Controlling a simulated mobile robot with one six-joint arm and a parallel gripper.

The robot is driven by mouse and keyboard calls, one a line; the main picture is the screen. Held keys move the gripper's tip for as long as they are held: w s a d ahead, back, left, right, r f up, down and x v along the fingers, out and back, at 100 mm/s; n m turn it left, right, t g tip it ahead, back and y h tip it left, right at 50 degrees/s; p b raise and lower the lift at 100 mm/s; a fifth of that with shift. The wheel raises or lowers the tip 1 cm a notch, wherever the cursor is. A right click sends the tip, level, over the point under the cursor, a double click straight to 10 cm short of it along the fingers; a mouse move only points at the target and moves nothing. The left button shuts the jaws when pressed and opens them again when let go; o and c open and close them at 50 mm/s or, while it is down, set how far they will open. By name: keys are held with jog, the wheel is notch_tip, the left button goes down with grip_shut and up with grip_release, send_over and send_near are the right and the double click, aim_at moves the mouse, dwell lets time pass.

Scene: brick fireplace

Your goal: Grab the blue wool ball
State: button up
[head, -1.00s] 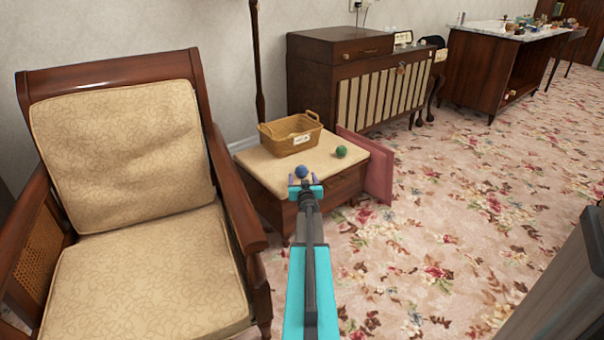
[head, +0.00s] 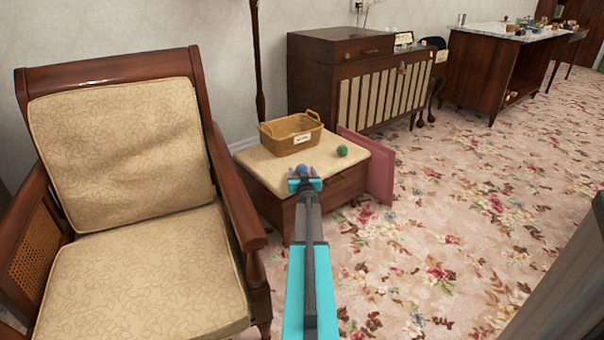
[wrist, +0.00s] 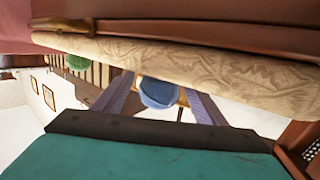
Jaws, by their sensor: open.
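The blue wool ball (head: 302,170) sits on the cushioned top of a small wooden stool (head: 262,172). In the wrist view the blue ball (wrist: 159,93) lies between the two fingers. My gripper (head: 303,173) is open, with a finger on each side of the ball. In the wrist view my gripper (wrist: 163,95) shows both fingers spread, and I cannot tell whether they touch the ball. The lower part of the ball is hidden by my gripper in the head view.
A green wool ball (head: 342,151) lies to the right on the same cushion. A wicker basket (head: 291,139) stands behind. A wooden armchair (head: 140,250) is close on the left. A pink panel (head: 381,176) stands at the stool's right. Carpeted floor is open to the right.

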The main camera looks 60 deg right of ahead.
aim_at(302, 166)
dwell(0.6)
jog(key=c, duration=1.1)
jog(key=shift+r, duration=0.15)
notch_tip(302, 166, up, 3)
jog(key=p, duration=0.3)
jog(key=shift+r, duration=0.15)
jog(key=shift+s+r+p, duration=0.2)
jog(key=shift+p, duration=0.3)
jog(key=shift+s+a+r+p, duration=0.15)
jog(key=shift+s+a+p, duration=0.85)
jog(key=shift+s, duration=1.45)
jog(key=shift+s+a+r+p, duration=0.2)
jog(key=shift+s+a+p, duration=0.8)
jog(key=shift+s, duration=1.4)
jog(key=shift+s+a+r+p, duration=0.15)
jog(key=shift+s+a+p, duration=0.45)
jog(key=shift+s+p, duration=1.3)
jog(key=shift+s+b, duration=0.55)
jog(key=shift+b, duration=0.05)
